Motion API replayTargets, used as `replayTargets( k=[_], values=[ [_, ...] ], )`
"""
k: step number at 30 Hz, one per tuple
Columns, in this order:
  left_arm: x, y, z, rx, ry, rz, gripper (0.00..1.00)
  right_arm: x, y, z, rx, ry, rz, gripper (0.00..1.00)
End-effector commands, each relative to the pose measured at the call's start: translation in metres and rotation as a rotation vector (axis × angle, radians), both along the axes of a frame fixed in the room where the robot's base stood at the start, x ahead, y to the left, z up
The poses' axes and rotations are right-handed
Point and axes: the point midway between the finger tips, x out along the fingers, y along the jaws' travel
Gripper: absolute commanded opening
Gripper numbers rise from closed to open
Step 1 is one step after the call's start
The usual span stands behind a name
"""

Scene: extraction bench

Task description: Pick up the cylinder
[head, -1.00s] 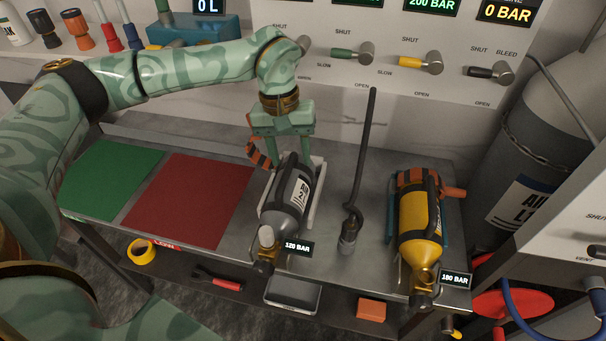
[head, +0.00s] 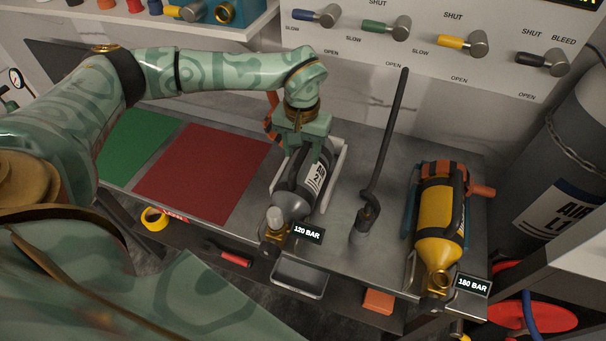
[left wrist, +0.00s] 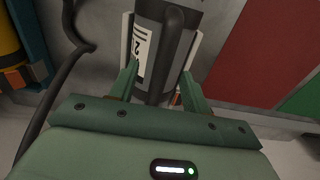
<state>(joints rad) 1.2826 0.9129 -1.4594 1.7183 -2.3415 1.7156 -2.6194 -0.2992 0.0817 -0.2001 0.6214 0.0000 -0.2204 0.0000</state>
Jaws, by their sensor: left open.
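A dark grey cylinder (head: 293,203) with a white label and a brass valve lies in a pale cradle (head: 335,178) on the bench, beside a "120 BAR" tag. My left gripper (head: 305,163) is open over the back part of this cylinder. In the left wrist view its two fingers (left wrist: 160,72) stand on either side of the grey cylinder's handle (left wrist: 172,45); whether they touch it cannot be told. A yellow cylinder (head: 437,212) with dark straps lies in a teal cradle at the right, tagged "180 BAR". My right gripper is not in view.
A dark upright rod (head: 384,140) stands on the bench between the cylinders. A red mat (head: 205,172) and a green mat (head: 135,148) lie clear at the left. A valve panel (head: 420,65) rises behind, and a large grey tank (head: 560,150) stands at the right.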

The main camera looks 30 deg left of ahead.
Motion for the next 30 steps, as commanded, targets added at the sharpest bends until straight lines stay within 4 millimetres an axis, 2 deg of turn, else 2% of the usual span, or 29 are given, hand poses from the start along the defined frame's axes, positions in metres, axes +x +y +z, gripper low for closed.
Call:
replayTargets(
  k=[1,6,14,19,30],
  values=[
    [0.001,0.000,-0.014,0.000,0.005,0.001,0.48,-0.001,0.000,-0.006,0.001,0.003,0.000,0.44],
    [0.002,0.000,-0.035,0.000,0.004,0.000,0.48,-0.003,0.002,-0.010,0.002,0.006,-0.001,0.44],
    [0.002,0.001,-0.036,0.000,0.001,0.000,0.48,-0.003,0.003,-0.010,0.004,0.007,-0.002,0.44],
    [0.002,0.001,-0.036,0.000,0.001,0.000,0.00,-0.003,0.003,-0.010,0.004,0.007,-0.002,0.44],
    [0.001,0.000,-0.038,0.001,0.005,-0.001,0.00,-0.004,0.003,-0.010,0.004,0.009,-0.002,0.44]
  ],
)
